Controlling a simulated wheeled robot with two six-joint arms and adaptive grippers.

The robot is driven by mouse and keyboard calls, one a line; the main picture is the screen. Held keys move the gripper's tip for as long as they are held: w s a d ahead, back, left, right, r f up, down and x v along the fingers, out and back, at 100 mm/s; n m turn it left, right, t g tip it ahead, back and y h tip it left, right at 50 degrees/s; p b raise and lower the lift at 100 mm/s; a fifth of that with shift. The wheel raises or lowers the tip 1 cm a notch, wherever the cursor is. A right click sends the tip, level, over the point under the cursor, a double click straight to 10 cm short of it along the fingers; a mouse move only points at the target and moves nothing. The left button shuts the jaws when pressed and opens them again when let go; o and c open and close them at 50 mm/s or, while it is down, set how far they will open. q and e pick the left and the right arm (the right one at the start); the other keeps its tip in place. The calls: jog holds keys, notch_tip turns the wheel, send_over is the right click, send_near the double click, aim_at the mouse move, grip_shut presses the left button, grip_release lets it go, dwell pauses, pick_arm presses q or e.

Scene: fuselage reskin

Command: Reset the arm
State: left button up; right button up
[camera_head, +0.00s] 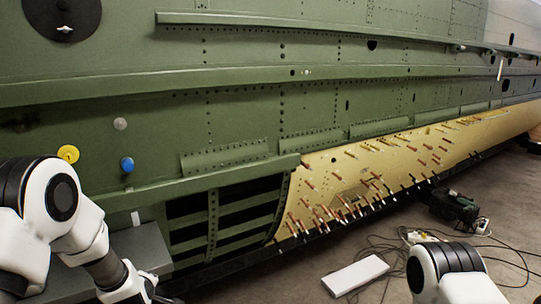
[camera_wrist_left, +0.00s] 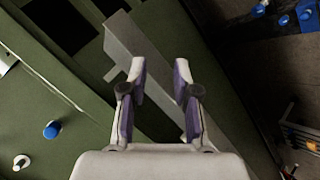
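My left arm (camera_head: 70,215) comes in at the lower left of the head view, in front of the green fuselage side. Its gripper (camera_wrist_left: 160,75) shows in the left wrist view with two fingers apart and nothing between them. Behind the fingers is a grey beam-like piece (camera_wrist_left: 140,45); I cannot tell the distance to it. My right arm (camera_head: 445,272) shows only as a white and black joint at the bottom right of the head view. The right gripper is outside both views.
The green fuselage (camera_head: 240,105) fills the back, with a yellow lower skin (camera_head: 400,160) carrying several protruding fasteners. A blue knob (camera_head: 126,165) and a yellow one (camera_head: 68,154) sit on the left. Cables, a white board (camera_head: 355,275) and a dark machine (camera_head: 455,207) lie on the floor.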

pick_arm(q)
jog(key=s+d+f+m+g+h, duration=0.1)
jog(key=s+f+m+g, duration=0.15)
jog(key=s+f, duration=0.35)
jog(key=s+d+f+m+g, duration=0.1)
jog(key=s+f+m, duration=0.2)
jog(key=s+f, duration=0.3)
jog(key=s+d+f+m+g, duration=0.1)
jog(key=s+f+m+g, duration=0.1)
jog(key=s, duration=0.7)
jog(key=s+d+f+m+g+h, duration=0.1)
jog(key=s+f+m, duration=0.3)
jog(key=s, duration=0.5)
jog(key=s+d+f+m+g+h, duration=0.1)
jog(key=s+d+f+m+g, duration=0.1)
jog(key=s, duration=0.8)
jog(key=shift+d+f+m+g, duration=0.4)
jog(key=shift+f+m+g, duration=0.05)
jog(key=shift+g, duration=0.2)
